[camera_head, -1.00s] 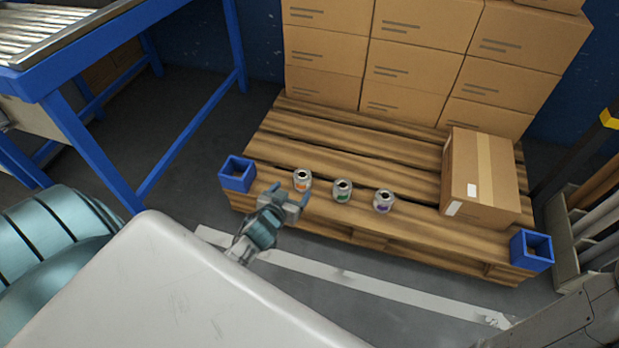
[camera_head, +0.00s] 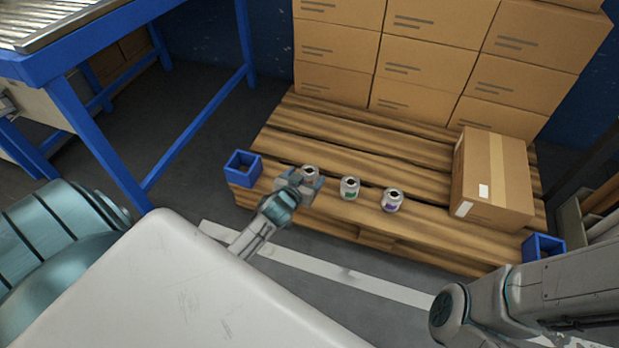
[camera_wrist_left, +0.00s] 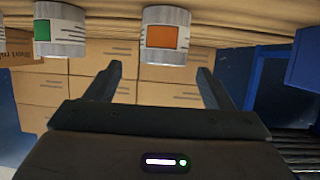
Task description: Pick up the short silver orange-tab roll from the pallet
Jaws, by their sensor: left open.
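The short silver roll with the orange tab (camera_wrist_left: 164,37) stands at the top middle of the left wrist view, ahead of the fingers. In the head view this roll (camera_head: 310,172) is partly hidden behind my left gripper (camera_head: 299,180). My left gripper also shows in the left wrist view (camera_wrist_left: 161,82); its two fingers are apart with nothing between them. The roll stands upright near the front left of the wooden pallet (camera_head: 300,136). My right gripper is not in view; only a part of my right arm shows at the lower right.
A silver roll with a green tab (camera_head: 349,188) and one with a purple tab (camera_head: 392,200) stand to the right on the pallet. Blue square corner posts (camera_head: 243,168) mark the front corners. A cardboard box (camera_head: 494,180) stands at right, with stacked boxes (camera_head: 405,55) behind.

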